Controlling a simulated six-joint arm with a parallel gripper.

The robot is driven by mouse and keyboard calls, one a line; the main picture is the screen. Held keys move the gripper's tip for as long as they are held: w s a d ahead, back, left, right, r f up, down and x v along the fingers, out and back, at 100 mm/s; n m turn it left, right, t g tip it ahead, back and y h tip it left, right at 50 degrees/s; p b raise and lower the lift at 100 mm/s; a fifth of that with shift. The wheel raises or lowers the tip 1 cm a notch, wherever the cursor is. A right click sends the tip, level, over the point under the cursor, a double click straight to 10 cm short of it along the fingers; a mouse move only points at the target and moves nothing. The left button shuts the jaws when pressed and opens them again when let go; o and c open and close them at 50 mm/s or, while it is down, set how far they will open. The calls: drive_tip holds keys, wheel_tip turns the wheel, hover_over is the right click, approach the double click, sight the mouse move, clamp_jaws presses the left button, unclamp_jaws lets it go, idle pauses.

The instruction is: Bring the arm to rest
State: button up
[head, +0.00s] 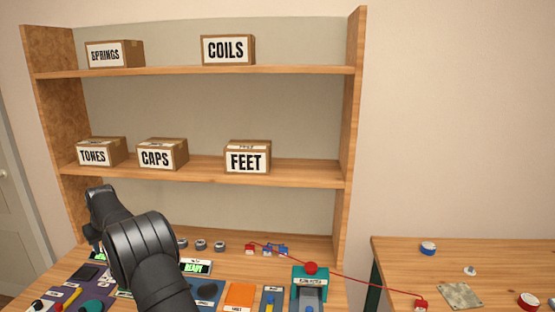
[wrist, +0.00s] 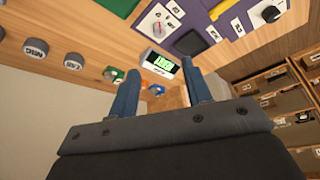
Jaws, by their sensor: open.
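My arm (head: 145,245) rises from the bottom left of the head view, in front of the workbench (head: 235,245). Its fingers are hidden or too small to tell there. In the wrist view my gripper (wrist: 158,78) has two blue fingers standing apart. I see nothing clearly held between them. Beyond the fingertips a white device with a lit green screen (wrist: 160,64) stands on the wood. A small orange-brown thing and a blue thing show between the fingers, partly hidden.
A shelf unit (head: 351,130) behind the bench holds labelled boxes, such as FEET (head: 246,157) and COILS (head: 228,50). An orange mat (head: 239,296) and a teal device (head: 310,280) stand right of my arm. A red cord runs to the side table (head: 450,257). Drawers (wrist: 290,102) show in the wrist view.

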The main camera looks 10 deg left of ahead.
wheel_tip(320, 180, up, 2)
approach(109, 271)
drive_tip(key=x, duration=0.9)
drive_tip(key=shift+w, duration=0.25)
drive_tip(key=shift+s+r+m, duration=0.1)
drive_tip(key=shift+r+m, duration=0.05)
drive_tip(key=shift+m, duration=0.45)
drive_tip(key=m+t+h, duration=0.1)
drive_tip(key=m, duration=0.2)
drive_tip(key=shift+m, duration=0.4)
drive_tip(key=m+h, duration=0.1)
drive_tip(key=m, duration=0.1)
drive_tip(key=m+h, duration=0.1)
drive_tip(key=m, duration=0.1)
drive_tip(key=shift+s+a+t, duration=0.1)
drive_tip(key=shift+a+t, duration=0.05)
drive_tip(key=shift+t, duration=0.25)
drive_tip(key=shift+v, duration=0.9)
drive_tip(key=shift+o, duration=0.2)
idle(0.7)
